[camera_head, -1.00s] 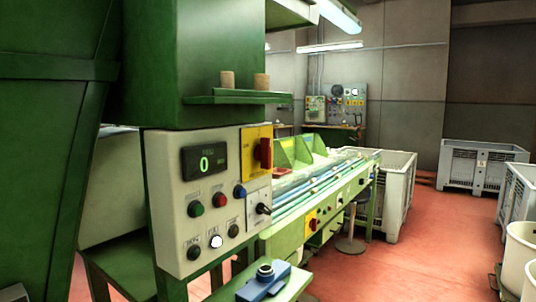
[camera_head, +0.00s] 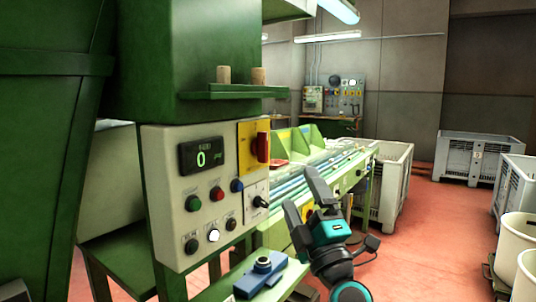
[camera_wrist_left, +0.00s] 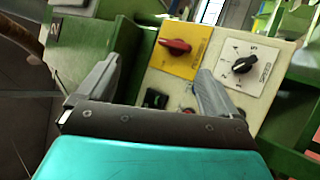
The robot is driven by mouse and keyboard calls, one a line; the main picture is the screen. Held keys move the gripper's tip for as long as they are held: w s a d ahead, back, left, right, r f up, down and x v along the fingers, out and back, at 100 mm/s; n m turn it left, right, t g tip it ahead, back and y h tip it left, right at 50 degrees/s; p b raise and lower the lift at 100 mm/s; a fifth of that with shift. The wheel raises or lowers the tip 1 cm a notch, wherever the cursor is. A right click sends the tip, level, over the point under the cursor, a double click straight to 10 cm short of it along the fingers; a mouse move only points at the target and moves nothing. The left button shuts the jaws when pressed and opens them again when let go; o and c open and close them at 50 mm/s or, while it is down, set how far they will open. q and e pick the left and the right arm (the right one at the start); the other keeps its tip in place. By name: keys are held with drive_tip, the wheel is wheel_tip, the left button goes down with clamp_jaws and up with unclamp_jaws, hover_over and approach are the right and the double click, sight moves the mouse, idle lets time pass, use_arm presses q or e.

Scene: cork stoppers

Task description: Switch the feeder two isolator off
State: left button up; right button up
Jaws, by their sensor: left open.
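A beige control panel (camera_head: 170,215) on the green machine carries a yellow plate with a red rotary handle (camera_head: 263,147), standing upright, at its upper right. The handle also shows in the left wrist view (camera_wrist_left: 175,46), lying across the rolled picture. Its lettering is too small to read. Below it on the panel is a white plate with a black selector knob (camera_head: 261,202), also in the left wrist view (camera_wrist_left: 243,64). My left gripper (camera_head: 304,190) is open and empty, lower right of the handle and apart from it. My right gripper is not in view.
A green shelf (camera_head: 235,92) with two corks overhangs the panel. Push buttons and a display reading 0 (camera_head: 201,156) fill its left part. A blue device (camera_head: 261,276) sits below.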

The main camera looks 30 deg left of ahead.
sight(266, 148)
use_arm(q)
drive_tip(key=shift+o, duration=0.4)
drive_tip(key=r+n+g, duration=0.1)
drive_tip(key=g, duration=0.1)
drive_tip(key=w+r+n+g, duration=0.1)
drive_tip(key=r+n+g, duration=0.1)
drive_tip(key=a+r+n+g+h, duration=0.1)
drive_tip(key=r+g, duration=0.1)
drive_tip(key=shift+w+r+n+g, duration=0.25)
drive_tip(key=shift+n+g, duration=0.05)
drive_tip(key=w+a, duration=0.2)
drive_tip(key=a, duration=0.1)
drive_tip(key=w+a+h+p, duration=0.1)
drive_tip(key=w+a, duration=0.1)
drive_tip(key=a, duration=0.2)
drive_tip(key=w+a+r+g+h, duration=0.1)
drive_tip(key=w+a, duration=0.1)
drive_tip(key=a, duration=0.1)
drive_tip(key=shift+a+r+p, duration=0.1)
drive_tip(key=shift+a+p, duration=0.25)
drive_tip(key=shift+p, duration=0.05)
drive_tip(key=shift+c, duration=0.5)
drive_tip(key=c, duration=0.9)
